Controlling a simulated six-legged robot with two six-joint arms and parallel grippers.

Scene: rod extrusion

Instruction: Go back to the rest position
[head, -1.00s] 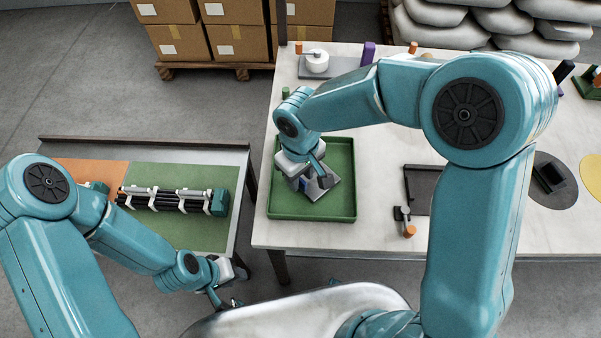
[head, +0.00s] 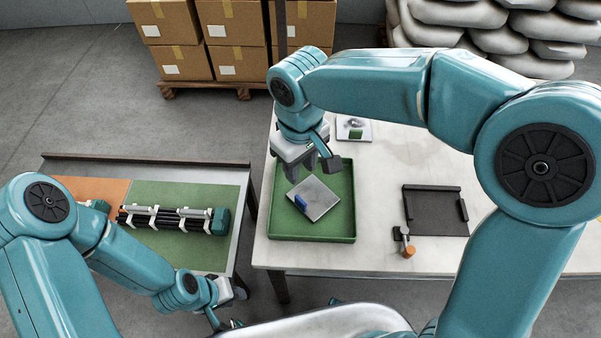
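My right gripper (head: 310,172) hangs above the back part of a green tray (head: 315,239) on the white table. Its fingers look apart, with nothing between them. A grey metal plate (head: 320,197) with a blue part (head: 300,203) lies tilted across the tray floor, below and in front of the gripper, apart from it. My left gripper (head: 222,318) is low at the bottom of the view, near the front of the side table. It is small and partly hidden, so its opening cannot be told.
A bundle of black rods in white holders (head: 172,218) lies on the green part of the side table (head: 150,181). A dark fixture (head: 436,212) and an orange-knobbed clamp (head: 407,243) are on the white table (head: 390,170). Boxes (head: 165,38) and sacks (head: 500,40) stand behind.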

